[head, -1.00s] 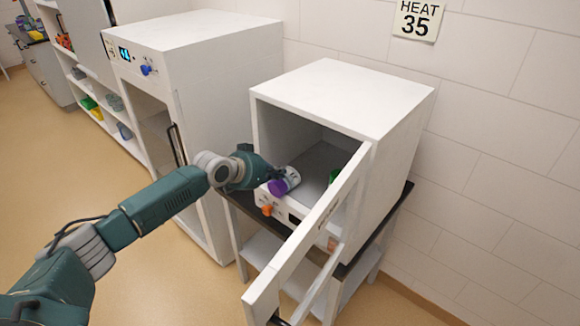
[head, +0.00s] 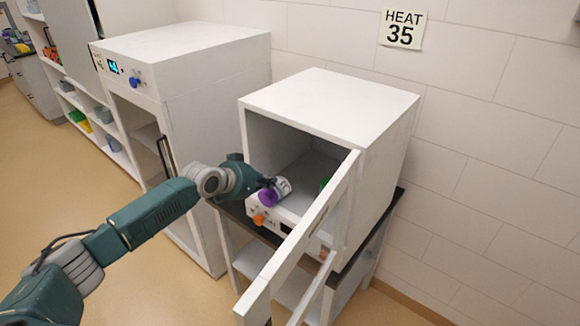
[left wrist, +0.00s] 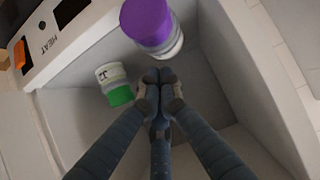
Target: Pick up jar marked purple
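The jar with the purple lid (head: 268,197) is in the open mouth of the white heating cabinet. It is tipped, its lid toward the front and its white body (head: 284,186) behind. In the left wrist view the purple-lidded jar (left wrist: 150,20) is at the top, just beyond my fingertips. My left gripper (head: 265,181) is beside the jar in the head view. In the left wrist view its fingers (left wrist: 158,74) are together, with nothing visible between them. Whether they touch the jar is unclear. My right gripper is in neither view.
A green-lidded jar (left wrist: 114,84) is also in the cabinet, left of my fingers in the wrist view. The cabinet door (head: 300,245) stands open at the front right. A taller white cabinet (head: 190,60) stands to the left. The floor is clear.

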